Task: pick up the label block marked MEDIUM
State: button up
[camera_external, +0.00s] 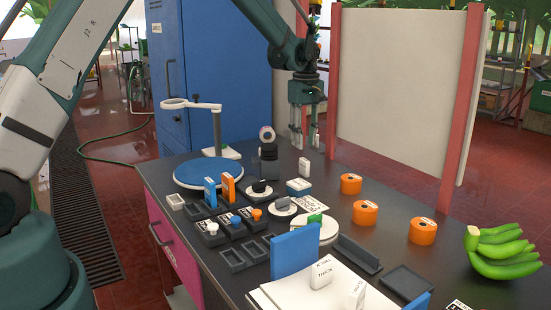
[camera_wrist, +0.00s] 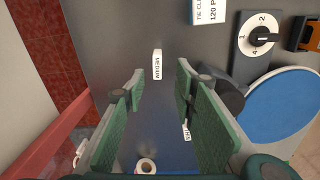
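The label block marked MEDIUM (camera_wrist: 157,64) is a small white block with dark lettering. In the external view my gripper (camera_external: 304,141) points down above the far part of the table. I cannot pick out the MEDIUM block for sure in that view. A block marked THICK (camera_external: 321,274) stands on a white surface in front.
A white box (camera_wrist: 207,9), a dial (camera_wrist: 260,37), a dark cylinder (camera_wrist: 229,95) and a blue disc (camera_wrist: 286,108) are to the right in the wrist view. A red post (camera_wrist: 52,141) is at lower left. Orange rolls (camera_external: 365,212) and bananas (camera_external: 499,251) stand further right outside.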

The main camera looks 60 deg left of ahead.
aim_at(305, 160)
jog(key=shift+w+a+f, duration=0.1)
jog(key=shift+a+f, duration=0.2)
jog(key=shift+f, duration=0.15)
jog(key=shift+f, duration=1.3)
jog(key=shift+f, duration=0.1)
jog(key=shift+w+d+f, duration=0.1)
jog(key=shift+f, duration=1.15)
jog(key=shift+w+f, duration=0.1)
jog(key=shift+f, duration=1.15)
jog(key=shift+c, duration=0.2)
grip_shut()
